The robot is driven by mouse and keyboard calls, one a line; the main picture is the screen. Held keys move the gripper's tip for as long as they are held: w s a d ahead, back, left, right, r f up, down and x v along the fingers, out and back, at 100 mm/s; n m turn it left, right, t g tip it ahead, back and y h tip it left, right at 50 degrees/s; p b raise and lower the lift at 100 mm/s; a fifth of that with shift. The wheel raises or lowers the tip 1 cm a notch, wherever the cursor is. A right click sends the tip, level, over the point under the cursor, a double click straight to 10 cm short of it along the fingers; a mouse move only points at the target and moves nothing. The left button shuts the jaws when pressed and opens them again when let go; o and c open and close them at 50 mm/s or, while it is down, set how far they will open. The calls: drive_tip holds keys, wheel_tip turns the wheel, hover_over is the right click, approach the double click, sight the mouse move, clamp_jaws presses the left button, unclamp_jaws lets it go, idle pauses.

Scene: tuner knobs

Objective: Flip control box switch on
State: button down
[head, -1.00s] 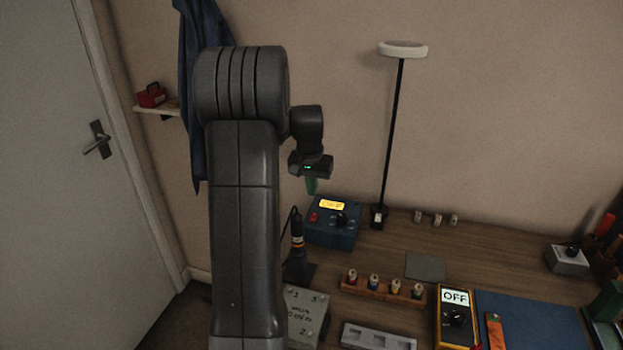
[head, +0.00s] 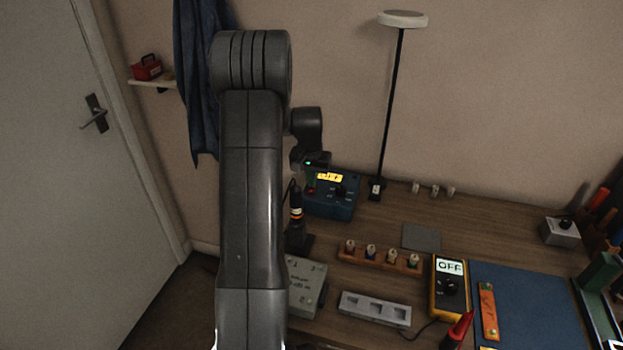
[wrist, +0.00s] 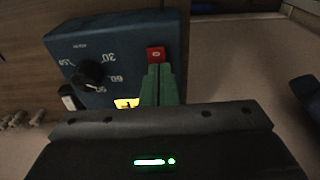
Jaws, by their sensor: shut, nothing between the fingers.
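The blue control box (head: 340,208) stands at the back left of the table, with a lit yellow display (head: 330,177) and a black knob (wrist: 90,74) on its face. Its red switch (wrist: 156,54) shows at the box's edge in the wrist view, with a pale mark on it. My gripper (wrist: 158,68) has green fingers shut together and empty. Their tips overlap the near edge of the switch in the wrist view; I cannot tell if they touch it. In the head view my gripper (head: 310,187) is over the box's left side and hides the switch.
A black-and-orange tool (head: 296,212) stands in a holder just left of the box. A tall lamp (head: 390,110) rises behind it on the right. A rack of small jars (head: 380,259) and a yellow meter reading OFF (head: 448,288) lie nearer.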

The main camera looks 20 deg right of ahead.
drive_tip(key=shift+w+d+f+g+y+p, duration=0.2)
drive_tip(key=shift+g+y+p, duration=0.5)
drive_tip(key=shift+p, duration=0.75)
drive_tip(key=shift+f+g, duration=0.3)
drive_tip(key=shift+f, duration=0.15)
drive_tip(key=shift+s+r, duration=0.1)
drive_tip(key=shift+s+a+b, duration=0.15)
drive_tip(key=shift+s+b, duration=0.05)
drive_tip(key=shift+b, duration=0.1)
drive_tip(key=shift+s+a+f, duration=0.25)
drive_tip(key=shift+s, duration=0.05)
drive_tip(key=shift+r, duration=0.1)
wheel_tip(320, 180, up, 15)
drive_tip(key=w+d+b, duration=0.1)
drive_tip(key=shift+w, duration=0.3)
drive_tip(key=shift+d, duration=0.1)
